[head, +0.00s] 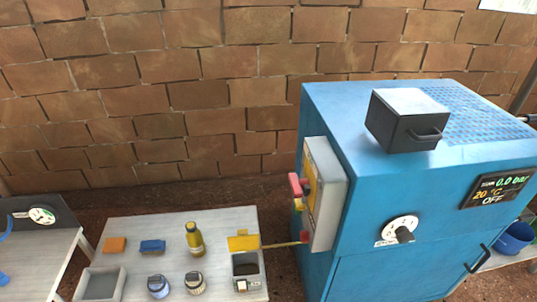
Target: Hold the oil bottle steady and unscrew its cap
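A small yellow bottle (195,242), which looks like the oil bottle, stands upright on the pale table (222,222) at the lower left of the head view. Its narrower top (191,227) seems to be the cap; it is too small to tell how far it is screwed on. Neither of my grippers shows in this view, and nothing touches the bottle.
Near the bottle are an orange block (115,245), a blue block (152,246), a grey tray (101,284), two round containers (158,286) (195,283) and a yellow-lidded box (245,265). A big blue machine (350,262) stands to the right.

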